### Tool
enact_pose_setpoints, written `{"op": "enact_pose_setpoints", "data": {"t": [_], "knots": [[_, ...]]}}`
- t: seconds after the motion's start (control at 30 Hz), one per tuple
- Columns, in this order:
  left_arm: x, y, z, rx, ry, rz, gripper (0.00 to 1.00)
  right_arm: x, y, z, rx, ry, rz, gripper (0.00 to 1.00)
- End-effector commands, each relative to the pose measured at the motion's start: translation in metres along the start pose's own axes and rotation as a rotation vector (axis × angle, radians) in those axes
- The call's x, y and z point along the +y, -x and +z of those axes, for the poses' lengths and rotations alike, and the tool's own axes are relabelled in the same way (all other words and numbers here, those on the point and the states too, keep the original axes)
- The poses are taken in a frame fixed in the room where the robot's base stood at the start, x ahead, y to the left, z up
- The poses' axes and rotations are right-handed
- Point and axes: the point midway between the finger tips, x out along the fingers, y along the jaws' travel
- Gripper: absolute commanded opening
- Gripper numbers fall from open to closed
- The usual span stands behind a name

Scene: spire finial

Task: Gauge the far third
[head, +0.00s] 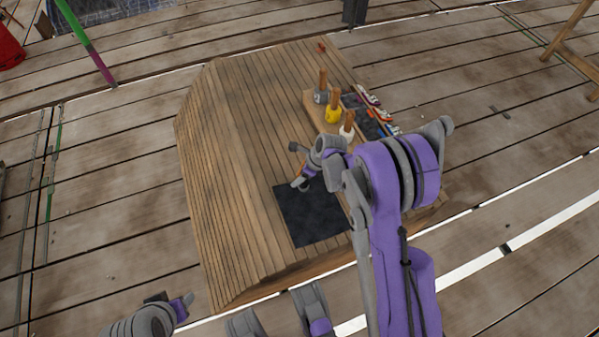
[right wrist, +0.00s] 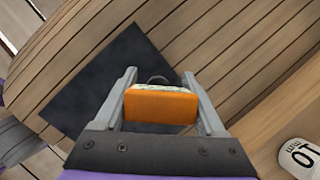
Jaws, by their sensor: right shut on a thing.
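My right gripper (head: 303,168) hangs over the wooden bench top, by the upper edge of a dark square mat (head: 312,222). In the right wrist view, its two fingers (right wrist: 164,105) are shut on an orange block-like thing (right wrist: 161,106) with a pale, patterned edge. A dark curved part shows just beyond it. In the head view the held thing is mostly hidden by the gripper.
In the right wrist view, a white piece marked "10 mm" (right wrist: 301,156) is at the lower right. Coloured tools (head: 368,95) lie beside the block on a dark strip. A small red thing (head: 321,48) is at the far edge. The left side of the top is clear.

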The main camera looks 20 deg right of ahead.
Motion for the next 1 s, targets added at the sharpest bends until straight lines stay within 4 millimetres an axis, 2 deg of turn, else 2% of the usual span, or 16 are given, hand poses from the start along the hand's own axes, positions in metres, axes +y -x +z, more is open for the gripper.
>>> {"op": "enact_pose_setpoints", "data": {"t": [0.4, 0.43, 0.57, 0.83, 1.0], "knots": [[0.000, -0.005, 0.001, -0.001, 0.000, 0.000, 0.50, 0.000, -0.005, -0.002, -0.001, 0.000, -0.001, 0.00], [0.000, -0.005, 0.001, -0.001, 0.000, 0.000, 0.50, 0.000, -0.005, -0.002, -0.001, 0.000, -0.001, 0.76], [0.000, -0.005, 0.001, -0.001, 0.000, 0.000, 0.50, 0.000, -0.005, -0.002, -0.001, 0.000, -0.001, 0.99], [0.000, -0.004, 0.001, -0.001, 0.000, 0.000, 0.50, 0.000, -0.004, -0.002, -0.001, 0.000, -0.001, 1.00], [0.000, 0.002, 0.000, 0.000, 0.000, 0.000, 0.50, 0.000, 0.017, -0.002, -0.001, 0.000, -0.002, 1.00]]}}
